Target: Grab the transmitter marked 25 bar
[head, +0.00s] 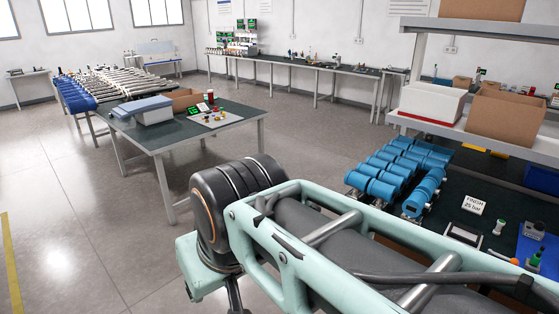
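Several blue cylindrical devices, which look like the transmitters (381,191), lie in rows on the dark bench at the right. More of these blue transmitters (425,190) form a row just to their right. No marking on any of them is readable. A small white sign (474,205) reading "FINISH 25 bar" stands to the right of the rows. My arm crosses the foreground and hides part of the bench. My gripper's fingers are not visible, so their place and state do not show.
A shelf (480,30) above the right bench holds a white bin (431,102) and a cardboard box (503,114). Small tools lie on a blue mat (540,250) at the right edge. A green-topped table (235,120) stands left of centre. The floor at left is clear.

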